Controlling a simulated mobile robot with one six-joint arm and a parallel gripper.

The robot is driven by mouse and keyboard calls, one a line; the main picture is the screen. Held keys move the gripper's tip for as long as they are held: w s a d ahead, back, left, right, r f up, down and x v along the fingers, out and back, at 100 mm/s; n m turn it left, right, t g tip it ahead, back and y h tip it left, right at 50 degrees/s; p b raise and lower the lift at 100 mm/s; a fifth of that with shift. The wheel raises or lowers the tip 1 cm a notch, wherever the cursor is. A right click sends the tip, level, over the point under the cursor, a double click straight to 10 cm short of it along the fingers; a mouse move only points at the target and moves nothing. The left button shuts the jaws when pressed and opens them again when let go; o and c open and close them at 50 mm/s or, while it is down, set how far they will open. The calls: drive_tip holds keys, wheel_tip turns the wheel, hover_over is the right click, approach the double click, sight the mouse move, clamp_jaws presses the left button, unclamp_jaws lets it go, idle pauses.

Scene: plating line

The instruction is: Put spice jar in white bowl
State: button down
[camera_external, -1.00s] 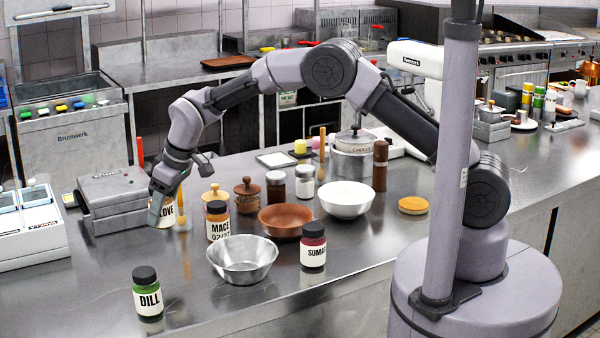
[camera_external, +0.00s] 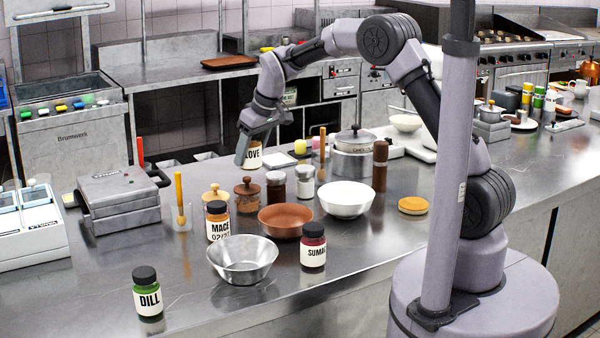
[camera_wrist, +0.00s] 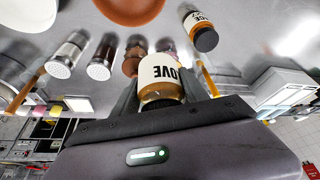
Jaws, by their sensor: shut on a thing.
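My gripper (camera_external: 250,155) is shut on a spice jar (camera_external: 253,158) with a white label that reads "LOVE" in part. The jar hangs in the air above the counter, behind the wooden-lidded pots. In the wrist view the same jar (camera_wrist: 162,72) sits between the fingers, its label towards the camera. The white bowl (camera_external: 347,203) stands on the counter, to the right of and below my gripper in the outside view. Its inside looks empty. In the wrist view a piece of a white bowl (camera_wrist: 38,12) shows at the top left corner.
A terracotta bowl (camera_external: 286,222), a steel bowl (camera_external: 243,266) and jars labelled mace (camera_external: 217,222), sumac (camera_external: 313,252) and dill (camera_external: 147,296) stand nearby. Two shakers (camera_external: 304,184) and a tall brown mill (camera_external: 380,168) flank the white bowl. A lidded pot (camera_external: 353,160) stands behind it.

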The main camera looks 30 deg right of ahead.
drive_tip(key=s+d+m, duration=0.1)
drive_tip(key=d+m, duration=0.1)
drive_tip(key=d, duration=1.1)
drive_tip(key=m+h+b, duration=0.2)
hover_over(346, 196)
drive_tip(key=s+a, duration=0.3)
drive_tip(key=s, duration=0.2)
drive_tip(key=shift+t, duration=0.3)
drive_tip(key=f+b, duration=0.2)
drive_tip(key=f, duration=0.5)
drive_tip(key=f+b, duration=0.2)
drive_tip(key=f, duration=0.6)
drive_tip(key=shift+w+a+f, duration=0.15)
drive_tip(key=shift+a+f, duration=0.05)
drive_tip(key=shift+f, duration=0.1)
drive_tip(key=shift+f, duration=0.2)
drive_tip(key=c, duration=0.6)
unclamp_jaws()
drive_tip(key=shift+r, duration=0.1)
